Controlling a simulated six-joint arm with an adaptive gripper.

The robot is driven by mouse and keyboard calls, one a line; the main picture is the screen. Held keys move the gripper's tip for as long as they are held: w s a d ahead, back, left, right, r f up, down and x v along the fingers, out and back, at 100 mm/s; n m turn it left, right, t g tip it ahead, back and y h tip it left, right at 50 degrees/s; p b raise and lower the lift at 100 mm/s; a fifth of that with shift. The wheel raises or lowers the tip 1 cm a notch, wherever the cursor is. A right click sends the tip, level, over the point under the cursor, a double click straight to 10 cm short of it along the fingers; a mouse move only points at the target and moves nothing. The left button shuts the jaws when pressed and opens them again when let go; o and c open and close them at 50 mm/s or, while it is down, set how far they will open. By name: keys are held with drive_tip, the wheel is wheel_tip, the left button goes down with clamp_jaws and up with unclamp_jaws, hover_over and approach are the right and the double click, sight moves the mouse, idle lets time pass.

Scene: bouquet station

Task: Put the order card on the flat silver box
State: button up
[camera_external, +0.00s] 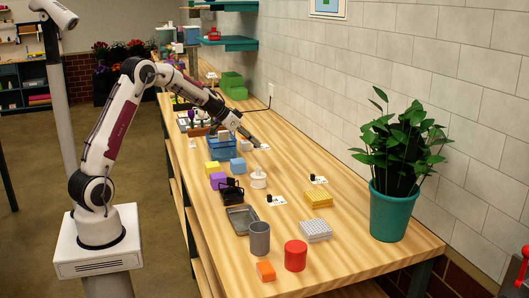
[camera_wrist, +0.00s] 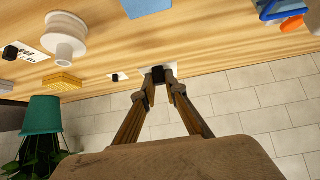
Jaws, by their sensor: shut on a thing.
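My gripper (camera_external: 257,143) is at the far part of the table, pointing down and to the right. In the wrist view my gripper (camera_wrist: 159,78) is shut on the black knob of a small white order card (camera_external: 265,147). The card also shows behind the fingertips in the wrist view (camera_wrist: 171,68). I cannot tell whether it touches the table. The flat silver box (camera_external: 315,230) has a gridded top and lies at the near right, far from my gripper. Its top looks clear.
Two similar cards with black knobs (camera_external: 319,180) (camera_external: 277,200) lie between. A yellow box (camera_external: 318,198) lies behind the silver box. A white spool-like piece (camera_external: 258,179), grey cup (camera_external: 259,238), red cylinder (camera_external: 295,255) and potted plant (camera_external: 390,212) stand around. The wall borders the right side.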

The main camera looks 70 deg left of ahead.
drive_tip(key=w+d+r+m+h, duration=0.1)
drive_tip(key=w+d+m+h, duration=0.15)
drive_tip(key=d, duration=0.95)
drive_tip(key=w+d+r+m+h, duration=0.1)
drive_tip(key=w+d+m, duration=0.15)
drive_tip(key=d, duration=1.05)
drive_tip(key=s+d+m+g+h, duration=0.1)
drive_tip(key=s+d, duration=0.1)
drive_tip(key=d, duration=1)
drive_tip(key=s+d+r+m+g+h, duration=0.1)
drive_tip(key=s+d+m, duration=0.1)
drive_tip(key=d, duration=1)
drive_tip(key=shift+d+r+g, duration=0.25)
drive_tip(key=shift+d+g, duration=0.05)
drive_tip(key=shift+d, duration=0.1)
drive_tip(key=shift+h, duration=0.25)
approach(317, 226)
drive_tip(key=shift+w+d+r, duration=0.25)
drive_tip(key=shift+w+d, duration=0.9)
drive_tip(key=shift+d, duration=0.05)
drive_tip(key=shift+f, duration=1.85)
